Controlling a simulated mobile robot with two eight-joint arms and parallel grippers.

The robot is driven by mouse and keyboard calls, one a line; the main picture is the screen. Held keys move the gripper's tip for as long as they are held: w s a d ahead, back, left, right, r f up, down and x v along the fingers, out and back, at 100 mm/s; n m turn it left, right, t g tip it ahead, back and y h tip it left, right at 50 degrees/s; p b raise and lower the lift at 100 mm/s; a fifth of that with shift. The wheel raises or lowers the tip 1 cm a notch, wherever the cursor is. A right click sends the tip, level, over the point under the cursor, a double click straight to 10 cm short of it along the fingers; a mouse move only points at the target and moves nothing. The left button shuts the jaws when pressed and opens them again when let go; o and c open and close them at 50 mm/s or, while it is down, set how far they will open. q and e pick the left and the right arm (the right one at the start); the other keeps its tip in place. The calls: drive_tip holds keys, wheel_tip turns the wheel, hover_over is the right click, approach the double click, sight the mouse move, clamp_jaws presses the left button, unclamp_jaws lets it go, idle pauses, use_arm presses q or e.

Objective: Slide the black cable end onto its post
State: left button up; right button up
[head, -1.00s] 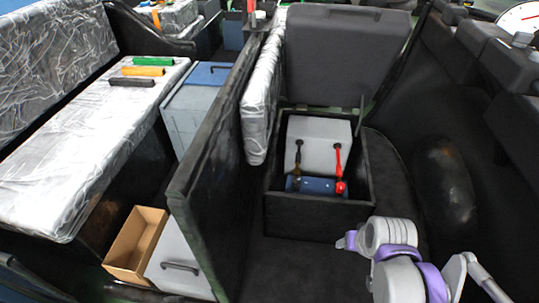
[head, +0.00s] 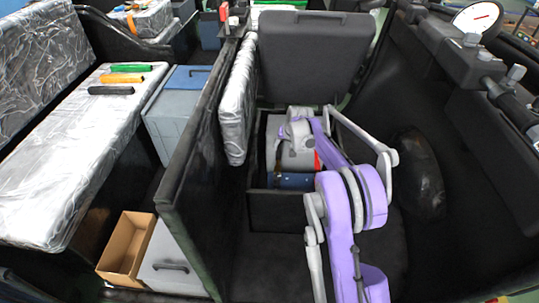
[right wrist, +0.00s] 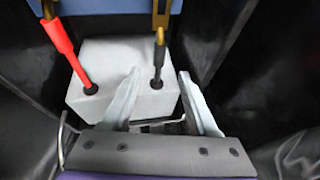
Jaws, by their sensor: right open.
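The black cable end (right wrist: 158,66) shows in the right wrist view, rising from a dark spot on top of the pale grey battery (right wrist: 120,100). I cannot tell whether it sits on the post or only over it. My right gripper (right wrist: 160,76) is open, with one fingertip to each side of the black cable's lower end in the picture; contact is not clear. My left gripper is not in view.
The red cable end (right wrist: 64,50) stands at the battery's other post. A blue block (head: 290,181) lies in front of the battery. Compartment walls (head: 275,212) close in around it, with an upright dark panel (head: 200,175) to the left and a raised lid (head: 313,55) behind.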

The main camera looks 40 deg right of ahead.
sight(279, 156)
drive_tip(key=b+x, duration=0.2)
drive_tip(key=x, duration=0.7)
drive_tip(key=shift+w+f, duration=0.1)
drive_tip(key=shift+f, duration=0.2)
clamp_jaws()
idle(1.0)
